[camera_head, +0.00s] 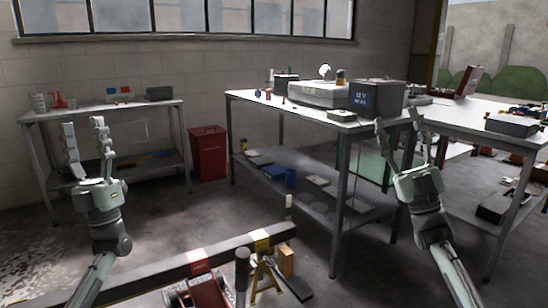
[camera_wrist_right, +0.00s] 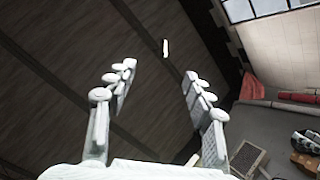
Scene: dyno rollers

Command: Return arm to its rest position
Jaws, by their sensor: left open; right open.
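My left gripper (camera_head: 84,132) points up in the left of the head view, open and empty, with its fingers spread. It overlaps the left workbench in the picture but I see no contact. My right gripper (camera_head: 399,128) is raised at the right, open and empty, in front of the middle workbench. In the right wrist view its two fingers (camera_wrist_right: 157,100) stand apart with nothing between them, against a dark ceiling. Both forearms come in from the bottom of the head view.
A left workbench (camera_head: 165,106) holds small items. A red bin (camera_head: 208,153) stands beside it. A middle workbench (camera_head: 240,97) carries a grey battery box (camera_head: 376,97). A dark beam (camera_head: 150,271) crosses the foreground, with a red jack (camera_head: 207,292) and a yellow stand (camera_head: 264,276) near it.

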